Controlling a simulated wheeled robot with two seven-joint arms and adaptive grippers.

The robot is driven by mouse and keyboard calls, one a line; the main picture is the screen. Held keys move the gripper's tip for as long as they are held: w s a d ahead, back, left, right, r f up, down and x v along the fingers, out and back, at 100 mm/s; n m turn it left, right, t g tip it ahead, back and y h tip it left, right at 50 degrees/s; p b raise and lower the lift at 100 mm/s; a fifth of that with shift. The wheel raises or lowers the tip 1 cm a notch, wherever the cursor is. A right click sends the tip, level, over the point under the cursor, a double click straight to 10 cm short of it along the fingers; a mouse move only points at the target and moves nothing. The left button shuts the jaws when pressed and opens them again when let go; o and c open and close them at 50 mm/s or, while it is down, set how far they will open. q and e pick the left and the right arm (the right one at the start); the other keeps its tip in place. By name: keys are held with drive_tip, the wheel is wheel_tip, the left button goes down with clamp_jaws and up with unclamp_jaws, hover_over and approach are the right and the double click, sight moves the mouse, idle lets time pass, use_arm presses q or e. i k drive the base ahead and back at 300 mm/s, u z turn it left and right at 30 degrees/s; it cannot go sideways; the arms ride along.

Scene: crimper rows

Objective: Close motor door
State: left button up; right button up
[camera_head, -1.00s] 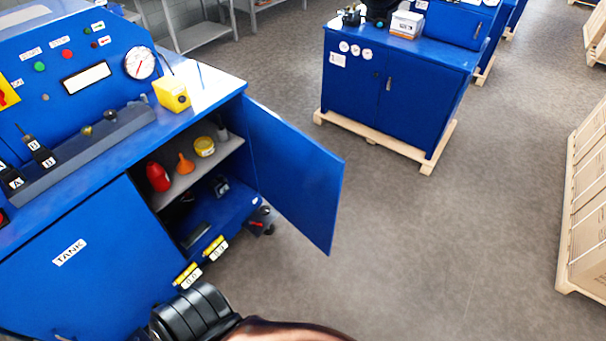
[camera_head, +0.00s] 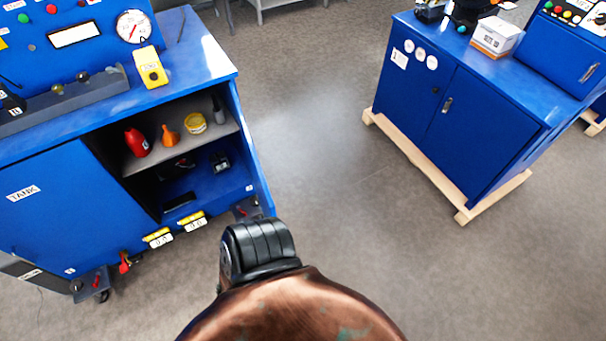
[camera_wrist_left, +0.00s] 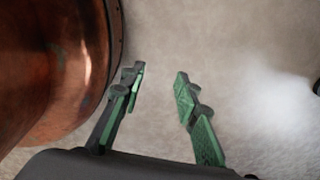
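The blue machine (camera_head: 90,205) stands at the left of the head view. Its right compartment is uncovered, with its shelf and contents showing. The motor door (camera_head: 251,150) shows as a thin blue strip, nearly edge-on, along the right side of that opening and stands open. The left panel marked TANK (camera_head: 50,205) is shut. My left gripper (camera_wrist_left: 158,76) shows only in the left wrist view. Its green-padded fingers are apart with nothing between them, over bare floor. The door does not show there. My right gripper is in no view.
A red bottle (camera_head: 137,143), an orange funnel (camera_head: 169,135) and a yellow tub (camera_head: 195,123) stand on the compartment shelf (camera_head: 150,161). A second blue cabinet (camera_head: 450,125) stands on a wooden pallet (camera_head: 410,163) at the right. The floor between is clear.

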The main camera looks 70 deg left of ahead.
sight(265, 189)
drive_tip(key=i, duration=1.45)
drive_tip(key=u, duration=3.8)
drive_tip(key=i, duration=0.5)
drive_tip(key=u, duration=0.1)
